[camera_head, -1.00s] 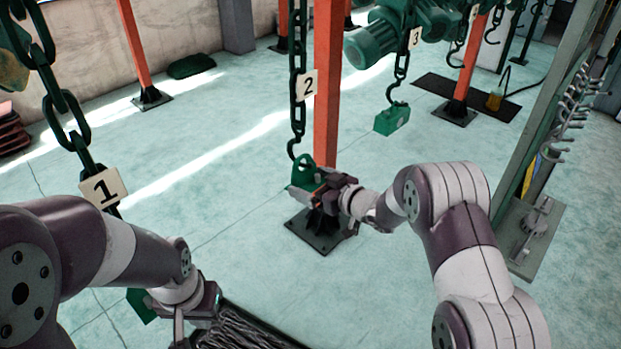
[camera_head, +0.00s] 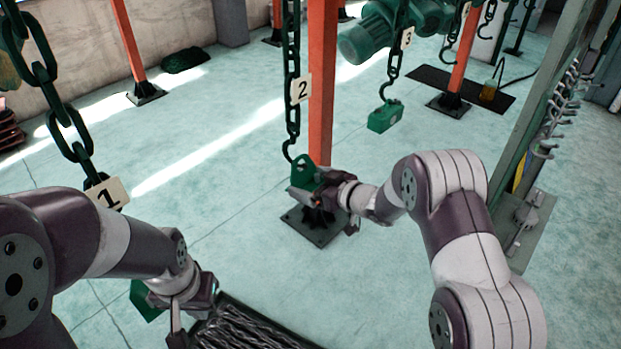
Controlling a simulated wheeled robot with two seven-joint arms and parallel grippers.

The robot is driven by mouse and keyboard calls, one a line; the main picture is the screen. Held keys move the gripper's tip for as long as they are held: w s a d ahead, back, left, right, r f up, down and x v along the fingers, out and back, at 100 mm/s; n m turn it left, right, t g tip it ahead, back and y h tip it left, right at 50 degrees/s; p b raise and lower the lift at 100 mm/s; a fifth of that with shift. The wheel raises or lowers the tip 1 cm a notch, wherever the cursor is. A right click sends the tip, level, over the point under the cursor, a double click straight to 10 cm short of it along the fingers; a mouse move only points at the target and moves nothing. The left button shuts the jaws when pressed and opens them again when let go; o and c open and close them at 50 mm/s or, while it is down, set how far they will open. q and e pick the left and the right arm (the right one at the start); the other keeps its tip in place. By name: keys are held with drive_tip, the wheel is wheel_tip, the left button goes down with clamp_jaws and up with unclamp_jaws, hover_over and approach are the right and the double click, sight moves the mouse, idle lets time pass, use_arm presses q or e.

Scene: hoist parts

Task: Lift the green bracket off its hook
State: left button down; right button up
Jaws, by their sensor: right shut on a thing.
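A green bracket (camera_head: 301,172) with a hole in its upper part is at the lower end of chain 2. My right gripper (camera_head: 308,192) is shut on its lower part, coming in from the right. The dark hook (camera_head: 289,152) of chain 2 is at the bracket's upper left; I cannot tell whether it still passes through the hole. My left gripper (camera_head: 192,312) is low at the left, near the dark tray, and its jaws are too unclear to read. Another green piece (camera_head: 146,302) shows partly behind my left wrist.
A second green bracket (camera_head: 384,116) hangs from the hook under tag 3. An orange post (camera_head: 322,90) stands close behind the held bracket. A tray (camera_head: 262,335) of chain lies at the bottom. Chain 1 (camera_head: 68,135) hangs at the left. The middle floor is clear.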

drive_tip(key=shift+s+d+r, duration=0.1)
drive_tip(key=shift+r, duration=0.05)
drive_tip(key=shift+s+d+r+p, duration=0.25)
drive_tip(key=shift+s+d+p, duration=0.05)
drive_tip(key=shift+s+d, duration=0.05)
idle(0.3)
drive_tip(key=shift+s+d, duration=0.1)
drive_tip(key=shift+s+d+b, duration=0.35)
drive_tip(key=shift+s+d, duration=0.1)
drive_tip(key=shift+s+d+r+t+y, duration=0.2)
drive_tip(key=shift+t+y, duration=0.1)
drive_tip(key=s+d+f, duration=0.2)
drive_tip(key=s+d, duration=0.5)
drive_tip(key=shift+s+d, duration=0.4)
